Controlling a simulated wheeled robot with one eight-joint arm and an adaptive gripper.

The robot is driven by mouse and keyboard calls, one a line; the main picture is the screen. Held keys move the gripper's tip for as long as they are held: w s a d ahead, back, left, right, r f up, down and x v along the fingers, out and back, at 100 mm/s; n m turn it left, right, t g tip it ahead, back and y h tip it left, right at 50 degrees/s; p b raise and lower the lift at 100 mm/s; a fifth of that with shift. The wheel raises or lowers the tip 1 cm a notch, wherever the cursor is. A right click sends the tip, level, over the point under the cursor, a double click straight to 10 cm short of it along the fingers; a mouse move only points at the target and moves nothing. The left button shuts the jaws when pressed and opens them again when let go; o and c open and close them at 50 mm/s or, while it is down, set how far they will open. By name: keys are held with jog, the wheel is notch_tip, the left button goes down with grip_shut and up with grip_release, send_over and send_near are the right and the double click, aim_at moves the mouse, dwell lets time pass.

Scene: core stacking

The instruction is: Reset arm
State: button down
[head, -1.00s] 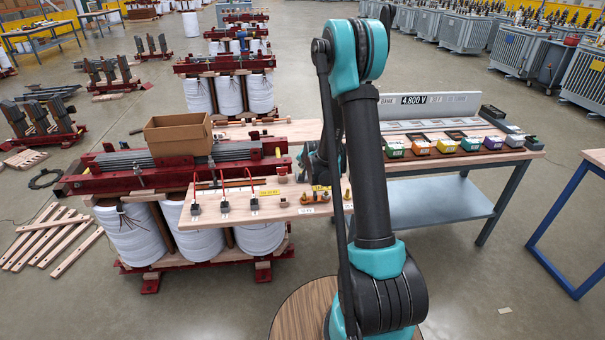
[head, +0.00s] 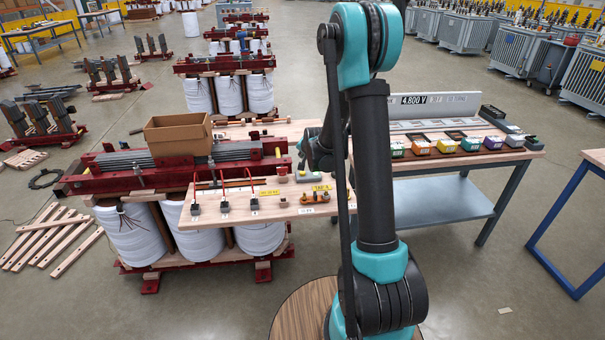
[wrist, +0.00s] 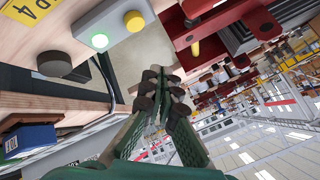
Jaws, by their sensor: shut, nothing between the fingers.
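My gripper (wrist: 165,95) shows in the wrist view, its dark green fingers brought together with nothing between them. The fingertips hang in the air, apart from the wooden bench and the red core frame around them.
A wooden bench (head: 230,207) carries black clips with red wires and a grey button box (wrist: 115,22). A red-framed core (head: 100,184) holds a cardboard box (head: 178,134). Coloured boxes (head: 445,146) line the right table.

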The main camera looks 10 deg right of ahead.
jog(key=s+d+n+g, duration=0.1)
jog(key=s+n, duration=0.1)
jog(key=s, duration=1.1)
jog(key=s+d+r+n+g, duration=0.1)
jog(key=s+n+g, duration=0.1)
jog(key=s, duration=1.2)
jog(key=s+d+r+n+g+h, duration=0.1)
jog(key=s+d+n+g, duration=0.1)
jog(key=s, duration=1.2)
jog(key=shift+r+n, duration=0.15)
jog(key=shift+n, duration=0.75)
jog(key=shift+w, duration=0.1)
